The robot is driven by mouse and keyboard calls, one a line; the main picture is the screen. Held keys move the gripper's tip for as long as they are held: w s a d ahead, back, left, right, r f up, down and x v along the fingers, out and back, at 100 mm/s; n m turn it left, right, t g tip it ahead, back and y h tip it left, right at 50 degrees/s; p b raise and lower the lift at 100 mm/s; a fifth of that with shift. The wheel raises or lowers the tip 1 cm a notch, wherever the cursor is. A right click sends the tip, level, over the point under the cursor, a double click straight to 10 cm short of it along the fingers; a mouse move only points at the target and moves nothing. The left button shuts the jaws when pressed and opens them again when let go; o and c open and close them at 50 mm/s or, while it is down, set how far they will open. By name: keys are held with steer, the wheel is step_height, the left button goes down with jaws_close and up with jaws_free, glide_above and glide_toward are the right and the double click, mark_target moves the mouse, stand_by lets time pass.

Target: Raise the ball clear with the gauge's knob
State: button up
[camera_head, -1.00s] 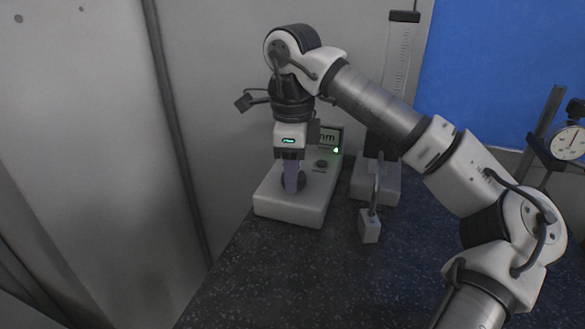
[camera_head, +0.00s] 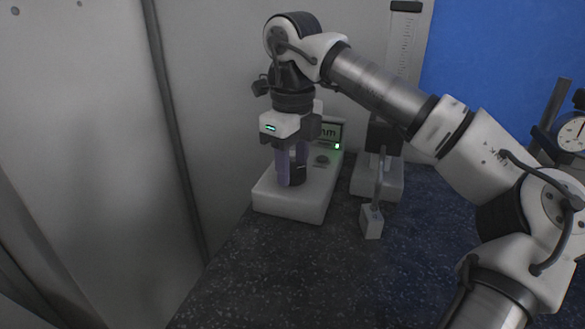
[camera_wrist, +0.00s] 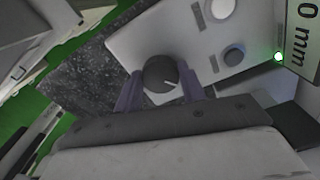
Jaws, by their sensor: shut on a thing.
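The gauge (camera_head: 290,206) is a low white box on the dark speckled bench, with a display (camera_head: 328,132) and a lit green light at its back. In the wrist view the display (camera_wrist: 301,32) reads "0 mm". The gauge's knob (camera_wrist: 159,72) is dark and round with a white pointer line. My gripper (camera_head: 291,180) points down over the front of the gauge, and its purple fingers are shut on the knob, one on each side. I cannot make out a ball in either view.
Right of the gauge stands another device with a white base (camera_head: 378,184) and a dark column. A thin rod and small pale block (camera_head: 371,222) are in front of it. A dial gauge (camera_head: 572,131) stands at the far right. A grey wall rises close at left.

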steer(key=m+b, duration=0.1)
steer(key=m, duration=0.3)
steer(key=shift+m, duration=0.3)
steer(key=m+b, duration=0.1)
steer(key=m, duration=0.3)
steer(key=shift+d+m, duration=0.1)
steer(key=shift+m, duration=0.2)
steer(key=m, duration=0.3)
steer(key=shift+m+b, duration=0.3)
steer(key=shift+b, duration=0.1)
steer(key=m, duration=0.4)
steer(key=shift+m, duration=0.3)
steer(key=m, duration=0.4)
steer(key=shift+d+p, duration=0.1)
steer(key=shift+p, duration=0.2)
steer(key=m, duration=0.9)
steer(key=shift+s+m, duration=0.1)
steer(key=shift+m, duration=2)
